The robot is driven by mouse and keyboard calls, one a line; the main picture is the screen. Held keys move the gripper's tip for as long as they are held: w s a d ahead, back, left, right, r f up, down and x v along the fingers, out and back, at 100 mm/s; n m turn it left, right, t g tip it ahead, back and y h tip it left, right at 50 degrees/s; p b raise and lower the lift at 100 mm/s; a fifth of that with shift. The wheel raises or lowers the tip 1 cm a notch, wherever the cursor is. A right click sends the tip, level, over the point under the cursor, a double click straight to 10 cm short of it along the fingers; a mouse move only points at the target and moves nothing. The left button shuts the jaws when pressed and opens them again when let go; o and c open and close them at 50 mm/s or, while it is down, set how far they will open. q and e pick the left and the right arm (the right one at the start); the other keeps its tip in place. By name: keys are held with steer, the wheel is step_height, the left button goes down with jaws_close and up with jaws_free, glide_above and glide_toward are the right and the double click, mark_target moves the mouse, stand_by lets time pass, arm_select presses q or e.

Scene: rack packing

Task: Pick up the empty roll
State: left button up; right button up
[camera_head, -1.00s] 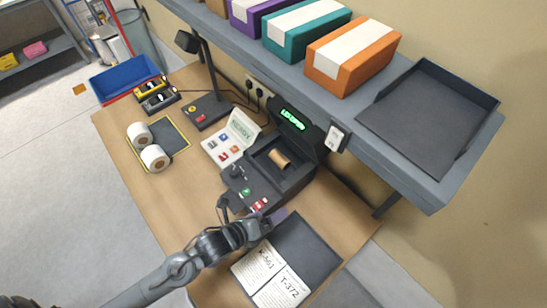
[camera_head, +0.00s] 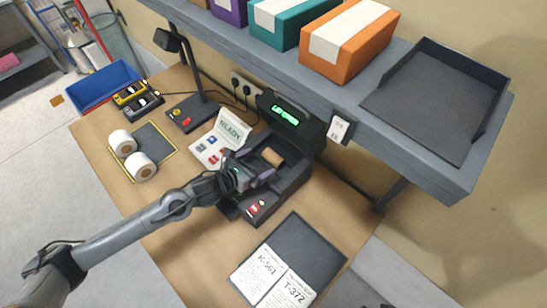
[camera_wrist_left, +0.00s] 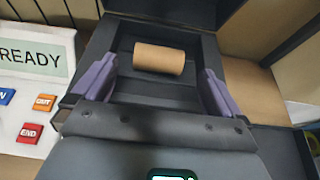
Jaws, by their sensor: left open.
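The empty roll (camera_head: 272,157) is a small bare brown cardboard tube lying in the open bay of the black label printer (camera_head: 290,183). In the left wrist view the roll (camera_wrist_left: 158,58) lies crosswise at the back of the bay, ahead of my fingers. My left gripper (camera_head: 254,178) is over the front of the bay, just short of the roll. Its two purple fingers stand wide apart in the wrist view (camera_wrist_left: 156,86), with nothing between them. My right gripper is not in view.
The printer's raised lid (camera_head: 291,117) stands behind the bay, under the grey shelf (camera_head: 420,165). A panel reading READY (camera_head: 222,140) is left of the printer. Two white rolls (camera_head: 141,167) stand on a mat at left. Two cards lie on a dark mat (camera_head: 303,246) in front.

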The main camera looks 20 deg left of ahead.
mark_target(272, 156)
arm_select(q)
steer(key=shift+p+x, duration=0.45)
steer(key=shift+x, duration=2.35)
steer(key=shift+f, duration=0.15)
steer(key=shift+c, duration=0.2)
steer(key=c, duration=0.9)
